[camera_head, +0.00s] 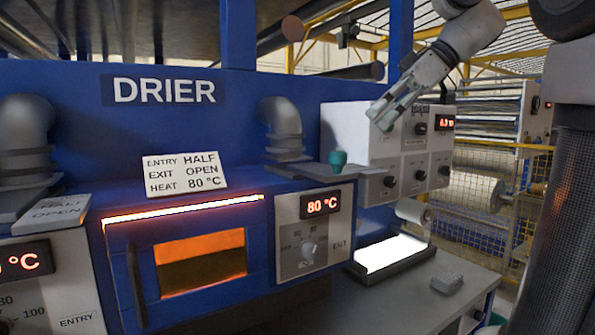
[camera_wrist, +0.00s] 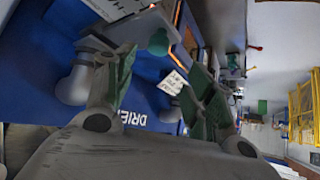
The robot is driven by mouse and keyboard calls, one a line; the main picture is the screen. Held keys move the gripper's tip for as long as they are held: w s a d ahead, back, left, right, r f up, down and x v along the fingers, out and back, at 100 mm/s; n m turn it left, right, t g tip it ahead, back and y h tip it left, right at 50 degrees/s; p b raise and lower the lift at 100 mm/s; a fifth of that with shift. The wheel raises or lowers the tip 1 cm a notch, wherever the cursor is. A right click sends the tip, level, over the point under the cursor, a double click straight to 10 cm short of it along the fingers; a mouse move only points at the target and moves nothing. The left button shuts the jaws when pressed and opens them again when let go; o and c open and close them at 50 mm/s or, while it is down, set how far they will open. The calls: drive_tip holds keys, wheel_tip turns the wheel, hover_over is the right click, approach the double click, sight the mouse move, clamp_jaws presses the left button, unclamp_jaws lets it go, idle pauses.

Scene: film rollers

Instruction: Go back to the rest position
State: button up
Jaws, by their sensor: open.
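My gripper (camera_head: 384,118) is at the upper right of the head view, on my arm reaching down and left. It is in the air in front of the grey control box (camera_head: 352,135), above and right of the teal knob (camera_head: 338,160). In the wrist view the two green-padded fingers of my gripper (camera_wrist: 162,60) stand apart with nothing between them held. The teal knob (camera_wrist: 158,42) shows beyond the fingertips, apart from them.
The blue drier (camera_head: 180,235) with a glowing orange window fills the left and middle. A card (camera_head: 185,172) reads entry half, exit open, heat 80 °C. A lit panel (camera_head: 390,253) and a small grey block (camera_head: 447,283) are on the bench. Yellow fencing (camera_head: 480,215) stands behind.

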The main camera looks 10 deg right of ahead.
drive_tip(key=d+f+m+h, duration=0.4)
drive_tip(key=d+f+m, duration=0.2)
drive_tip(key=f+m, duration=0.4)
drive_tip(key=s+a+f+m+h, duration=0.1)
drive_tip(key=s+f+h, duration=0.3)
drive_tip(key=s+f, duration=1)
drive_tip(key=shift+s+a+f+m, duration=0.15)
drive_tip(key=shift+s+f+m, duration=0.15)
drive_tip(key=shift+f+m, duration=0.4)
drive_tip(key=shift+r, duration=0.1)
